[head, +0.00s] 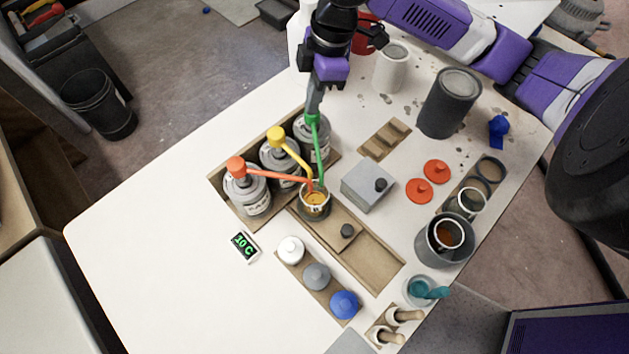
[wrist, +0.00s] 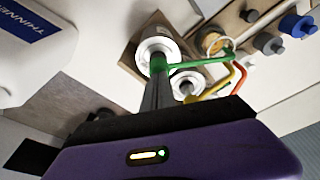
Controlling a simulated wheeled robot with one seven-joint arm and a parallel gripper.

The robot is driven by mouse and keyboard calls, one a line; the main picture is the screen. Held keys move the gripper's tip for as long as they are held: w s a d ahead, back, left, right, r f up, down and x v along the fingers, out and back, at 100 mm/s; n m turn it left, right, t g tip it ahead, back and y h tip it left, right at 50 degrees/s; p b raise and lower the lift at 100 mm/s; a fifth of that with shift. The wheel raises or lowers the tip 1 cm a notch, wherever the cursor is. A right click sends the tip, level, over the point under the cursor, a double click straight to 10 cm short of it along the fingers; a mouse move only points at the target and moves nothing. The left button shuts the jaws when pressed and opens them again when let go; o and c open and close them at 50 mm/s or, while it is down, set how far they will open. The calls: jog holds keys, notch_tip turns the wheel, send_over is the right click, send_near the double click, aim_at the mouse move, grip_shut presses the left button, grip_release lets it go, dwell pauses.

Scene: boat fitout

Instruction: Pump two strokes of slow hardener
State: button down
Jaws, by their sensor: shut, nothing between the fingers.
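Three grey pump cans stand in a wooden rack: one with an orange pump head (head: 237,166), one with a yellow head (head: 276,134) and one with a green head (head: 320,150). Their labels are too small to read, so I cannot tell which holds slow hardener. All three spouts reach over a clear cup (head: 315,206) with amber liquid in it. My gripper (head: 313,108) is shut and empty, pointing down at the top of the green head. In the wrist view, the fingertips (wrist: 157,80) meet or nearly meet the green head (wrist: 160,65); contact is unclear.
A display (head: 244,246) reads 10 C. White, grey and blue capped bottles (head: 317,276) stand in front. A dark grey can (head: 448,105) stands at back right.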

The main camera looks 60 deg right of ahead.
jog(key=shift+r+p, duration=1.1)
jog(key=shift+r, duration=0.5)
jog(key=shift+f, duration=0.15)
jog(key=shift+f+b, duration=1.75)
jog(key=shift+f, duration=0.15)
jog(key=shift+r, duration=0.2)
jog(key=shift+r+p, duration=1.6)
jog(key=shift+r, duration=0.25)
